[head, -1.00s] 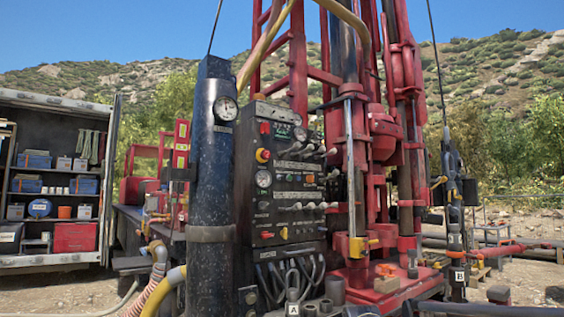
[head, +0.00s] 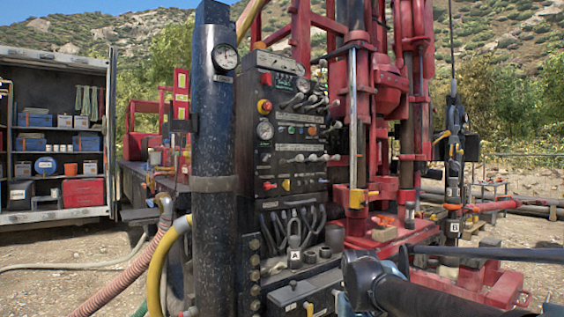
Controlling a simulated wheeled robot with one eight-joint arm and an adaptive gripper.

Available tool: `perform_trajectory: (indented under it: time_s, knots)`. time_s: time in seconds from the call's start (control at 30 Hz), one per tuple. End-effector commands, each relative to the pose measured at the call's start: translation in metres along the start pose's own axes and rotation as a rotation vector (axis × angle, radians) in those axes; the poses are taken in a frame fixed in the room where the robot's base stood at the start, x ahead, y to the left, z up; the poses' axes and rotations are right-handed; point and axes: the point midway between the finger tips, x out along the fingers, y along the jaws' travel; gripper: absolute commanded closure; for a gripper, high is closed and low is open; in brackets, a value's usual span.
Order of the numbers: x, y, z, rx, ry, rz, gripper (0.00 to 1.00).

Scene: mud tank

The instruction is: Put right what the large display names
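A black control panel (head: 258,150) stands at the middle of the head view, with several levers, gauges and coloured knobs. I cannot make out a separate large display. A red knob (head: 265,79) and a red button on yellow (head: 264,107) sit on the panel's left side. A shackle-like part labelled A (head: 294,238) stands below the panel. A dark hanging tool labelled B (head: 454,200) is at the right. My dark arm link crosses the lower right; my gripper does not show.
A black standpipe (head: 213,150) with a gauge (head: 225,57) stands left of the panel. Yellow (head: 160,262) and ribbed hoses (head: 125,270) lie at lower left. The red drill mast (head: 390,110) rises behind. A shelved container (head: 55,150) is at far left. Gravel ground shows between.

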Motion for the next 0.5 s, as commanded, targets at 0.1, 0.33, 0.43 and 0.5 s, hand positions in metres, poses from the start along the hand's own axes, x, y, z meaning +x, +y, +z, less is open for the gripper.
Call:
perform_trajectory:
  time_s: [0.1,0.33,0.43,0.5]
  knots:
    - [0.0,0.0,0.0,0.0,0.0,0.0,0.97]
    - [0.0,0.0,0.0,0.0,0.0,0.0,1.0]
    - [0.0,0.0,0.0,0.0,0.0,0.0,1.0]
    - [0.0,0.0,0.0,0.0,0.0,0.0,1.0]
